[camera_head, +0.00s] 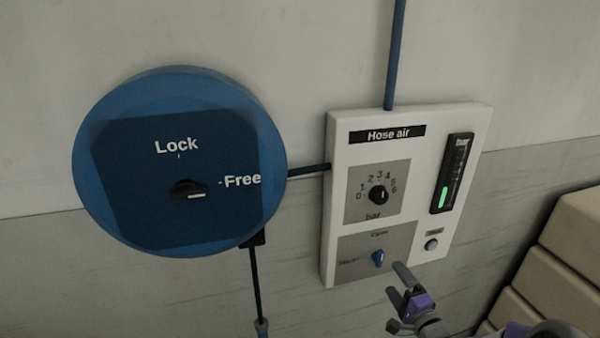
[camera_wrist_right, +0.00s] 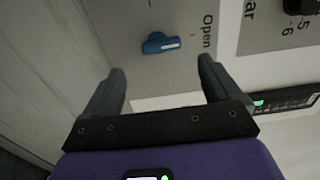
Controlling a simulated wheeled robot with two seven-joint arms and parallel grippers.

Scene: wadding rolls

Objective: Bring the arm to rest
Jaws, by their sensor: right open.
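My right gripper (camera_head: 402,287) is at the lower right of the head view, in front of the lower part of the white "Hose air" panel (camera_head: 460,119). In the wrist view its two fingers (camera_wrist_right: 160,85) are spread apart with nothing between them. A small blue knob (camera_head: 378,258) on the panel sits just up and left of the fingers. The blue knob also shows in the wrist view (camera_wrist_right: 161,44), beyond the fingertips and apart from them, beside the word "Open". My left gripper is not in the head view.
A round blue reel (camera_head: 110,115) with a black Lock/Free knob (camera_head: 188,191) is on the wall at left. The panel has a black bar dial (camera_head: 378,195), a green-lit gauge (camera_head: 452,172) and a round button (camera_head: 431,245). Cream blocks (camera_head: 570,235) stand at right.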

